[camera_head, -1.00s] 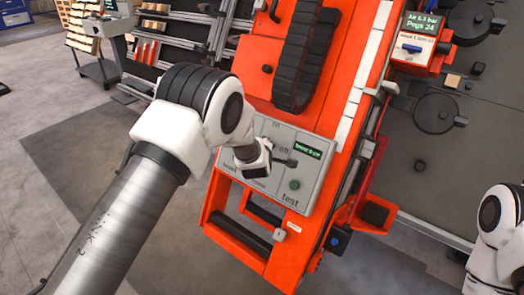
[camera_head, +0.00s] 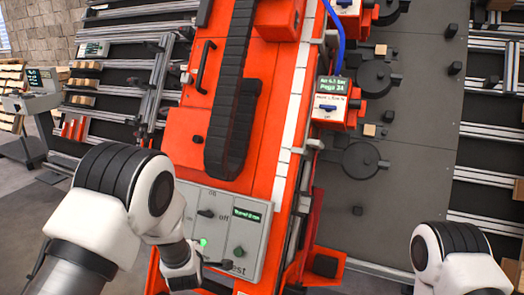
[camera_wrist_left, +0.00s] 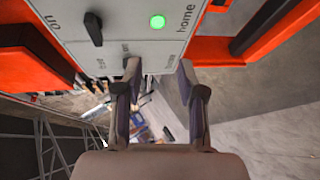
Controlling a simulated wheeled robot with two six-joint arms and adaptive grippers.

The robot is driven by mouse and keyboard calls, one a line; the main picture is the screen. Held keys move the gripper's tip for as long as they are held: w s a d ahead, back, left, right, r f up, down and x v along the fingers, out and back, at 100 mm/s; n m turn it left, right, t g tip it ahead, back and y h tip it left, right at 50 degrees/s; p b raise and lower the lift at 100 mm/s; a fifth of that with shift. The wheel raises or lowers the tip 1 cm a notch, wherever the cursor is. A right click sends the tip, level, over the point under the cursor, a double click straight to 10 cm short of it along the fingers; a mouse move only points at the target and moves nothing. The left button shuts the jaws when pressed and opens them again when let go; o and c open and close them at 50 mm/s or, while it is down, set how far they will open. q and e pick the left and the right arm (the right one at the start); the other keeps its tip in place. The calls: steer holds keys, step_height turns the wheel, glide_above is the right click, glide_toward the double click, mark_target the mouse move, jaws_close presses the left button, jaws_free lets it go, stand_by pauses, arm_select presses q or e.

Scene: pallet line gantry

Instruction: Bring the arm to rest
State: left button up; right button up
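My left arm comes in from the lower left in the head view, its wrist (camera_head: 180,265) low over the grey control panel (camera_head: 255,228) on the orange machine. The panel has a dark knob (camera_head: 207,213) beside "off", a small green display (camera_head: 246,215), a green button (camera_head: 239,252) and a lit green lamp (camera_head: 203,242). In the left wrist view the lamp (camera_wrist_left: 157,21) glows near "home", and a dark knob (camera_wrist_left: 93,28) is by "on". My left gripper (camera_wrist_left: 157,68) has its fingers apart with nothing between them, near the panel's edge. My right arm (camera_head: 455,255) shows at lower right, its gripper unseen.
A black cable chain (camera_head: 238,90) runs along the orange machine (camera_head: 275,70). A second orange box (camera_head: 335,105) with a green display and blue switch stands right of it, by a grey plate (camera_head: 410,170). A cart (camera_head: 30,105) and racks stand left.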

arm_select(q)
steer(key=s+a+f+g, duration=0.3)
steer(key=s+f+g, duration=0.1)
steer(key=s+f, duration=0.8)
steer(key=s+a+f+m+g+h, duration=0.1)
steer(key=s+f+m+g, duration=0.15)
steer(key=s+f, duration=0.45)
steer(key=s+f+m+g, duration=0.2)
steer(key=s+f+m, duration=0.15)
steer(key=s, duration=0.75)
steer(key=s+d+r+m+g+h, duration=0.2)
steer(key=s+m+g, duration=0.1)
steer(key=s+m, duration=0.85)
step_height(320, 180, up, 13)
steer(key=p, duration=1.3)
steer(key=shift+s, duration=0.3)
steer(key=shift+a+r, duration=0.1)
